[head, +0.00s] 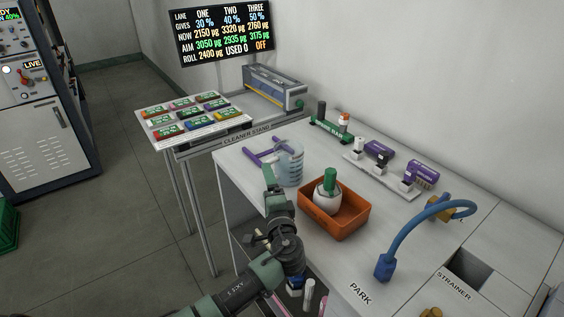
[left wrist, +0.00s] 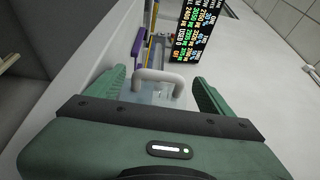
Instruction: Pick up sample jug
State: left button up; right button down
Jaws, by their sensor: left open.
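A clear, bluish jug with markings (head: 291,162) stands upright on the white bench, near its left edge. In the left wrist view its pale grey handle (left wrist: 158,77) lies between my green fingers, with clear jug wall below it. My left gripper (head: 274,182) is at the near left side of the jug; it also shows in the left wrist view (left wrist: 163,92). It is open, with gaps on both sides of the handle. Whether the fingers reach past the handle is hard to tell. My right gripper is not in view.
A purple frame (head: 264,153) lies right beside the jug. An orange tray (head: 347,229) holding a white, green-topped bottle (head: 328,190) stands to the right. A blue hose (head: 408,225) arches farther right. The cleaner stand (head: 247,140) is behind left.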

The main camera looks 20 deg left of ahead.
aim_at(284, 166)
pick_arm(q)
jog(key=shift+w+a+r, duration=0.15)
jog(key=shift+w+a, duration=0.25)
jog(key=shift+w, duration=0.15)
jog(key=p+x, duration=0.2)
jog(key=x, duration=0.3)
jog(key=shift+w+a+r, duration=0.1)
jog(key=shift+w+r, duration=0.05)
jog(key=shift+w, duration=0.1)
jog(key=shift+w+a, duration=0.25)
jog(key=shift+w, duration=0.1)
jog(key=c, duration=1.5)
grip_shut()
